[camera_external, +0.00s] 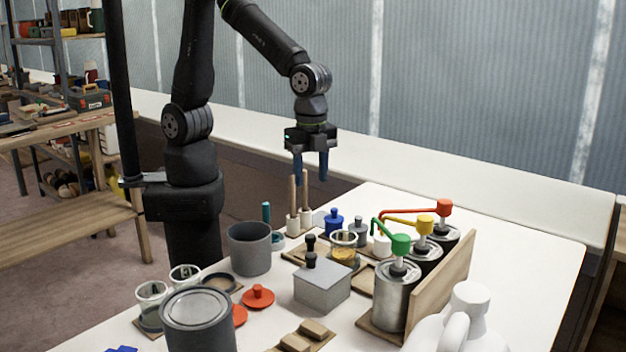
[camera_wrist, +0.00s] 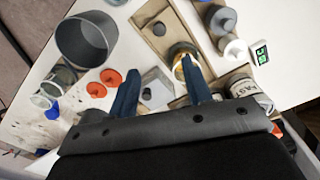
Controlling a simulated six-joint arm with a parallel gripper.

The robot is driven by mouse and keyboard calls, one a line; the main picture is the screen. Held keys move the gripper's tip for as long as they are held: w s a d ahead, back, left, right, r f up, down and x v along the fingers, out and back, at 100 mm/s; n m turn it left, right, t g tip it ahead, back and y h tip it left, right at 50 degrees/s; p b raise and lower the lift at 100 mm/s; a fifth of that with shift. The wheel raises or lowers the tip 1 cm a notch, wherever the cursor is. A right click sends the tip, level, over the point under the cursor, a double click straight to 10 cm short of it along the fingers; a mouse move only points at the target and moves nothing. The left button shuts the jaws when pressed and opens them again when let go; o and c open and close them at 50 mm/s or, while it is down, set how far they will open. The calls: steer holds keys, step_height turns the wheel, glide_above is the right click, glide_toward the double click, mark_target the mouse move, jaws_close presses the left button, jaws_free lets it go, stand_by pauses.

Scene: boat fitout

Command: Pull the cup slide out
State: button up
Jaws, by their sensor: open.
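My gripper (camera_external: 310,178) hangs high over the back of the table, pointing down, open and empty, above two upright wooden-handled tools. In the wrist view its two blue fingers (camera_wrist: 158,92) are spread apart, with nothing between them at their height. A clear cup with amber contents (camera_external: 344,253) stands mid-table beside the pumps; it also shows in the wrist view (camera_wrist: 182,52), partly behind the right finger. A flat wooden piece (camera_external: 364,280) lies by the cup, partly hidden by the grey box. I cannot tell which wooden piece is the cup slide.
Pump cans with green (camera_external: 400,244), yellow and red heads stand at right against a wooden board (camera_external: 440,285). A grey box with a black knob (camera_external: 322,288) is in front of the cup. A grey pot (camera_external: 249,249) and large can (camera_external: 198,322) stand left. A white jug (camera_external: 468,315) is front right.

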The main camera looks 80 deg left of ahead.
mark_target(310, 235)
step_height(310, 235, down, 17)
steer(key=n, duration=0.9)
steer(key=shift+a+f, duration=0.15)
steer(key=shift+f, duration=0.05)
stand_by(0.4)
steer(key=shift+c, duration=0.3)
